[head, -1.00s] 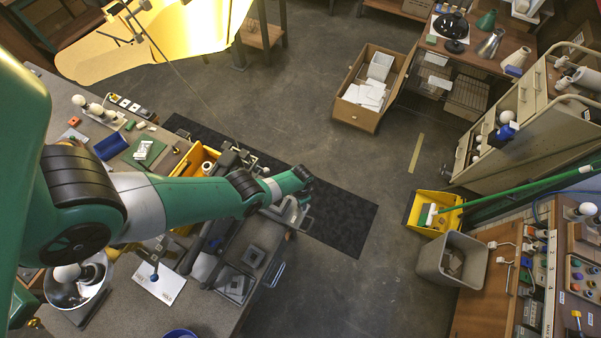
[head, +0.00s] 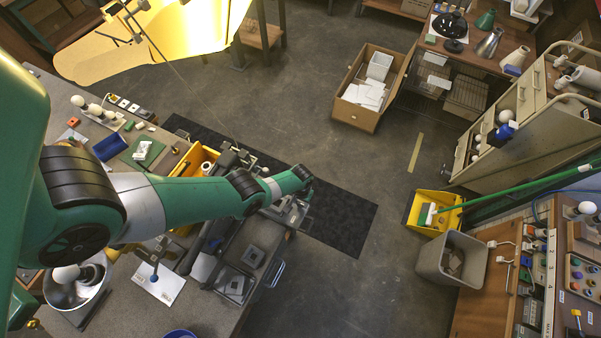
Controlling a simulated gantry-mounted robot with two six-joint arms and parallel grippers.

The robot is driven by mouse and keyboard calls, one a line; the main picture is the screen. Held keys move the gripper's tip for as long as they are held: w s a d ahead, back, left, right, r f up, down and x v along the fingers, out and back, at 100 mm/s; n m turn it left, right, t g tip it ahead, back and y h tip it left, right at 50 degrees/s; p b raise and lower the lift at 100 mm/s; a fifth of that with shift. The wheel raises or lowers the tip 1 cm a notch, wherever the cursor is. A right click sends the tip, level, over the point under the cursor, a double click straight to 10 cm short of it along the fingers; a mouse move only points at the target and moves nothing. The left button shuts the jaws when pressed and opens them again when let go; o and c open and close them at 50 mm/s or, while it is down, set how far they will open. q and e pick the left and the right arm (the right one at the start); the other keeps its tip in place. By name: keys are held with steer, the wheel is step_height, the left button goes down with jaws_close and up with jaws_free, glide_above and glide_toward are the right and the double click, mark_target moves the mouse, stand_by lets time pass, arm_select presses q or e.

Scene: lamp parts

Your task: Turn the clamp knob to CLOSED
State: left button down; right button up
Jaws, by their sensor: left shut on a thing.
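My left arm reaches across the grey workbench (head: 215,305) in the head view. My left gripper (head: 295,212) points down at the bench's right edge, over a grey metal clamp fixture (head: 272,212). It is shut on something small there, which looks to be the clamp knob. The knob itself is hidden under the gripper and wrist, so I cannot read its position or any CLOSED mark. My right gripper is not in view.
Yellow bin (head: 196,160) stands behind my left forearm. A white card (head: 168,292) and a metal bowl with a bulb (head: 75,290) lie in front of it. Grey square parts (head: 234,284) lie near the bench edge. The floor beyond holds a dark mat (head: 340,220).

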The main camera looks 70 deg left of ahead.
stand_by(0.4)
arm_select(q)
steer(key=shift+c, duration=2.1)
jaws_free()
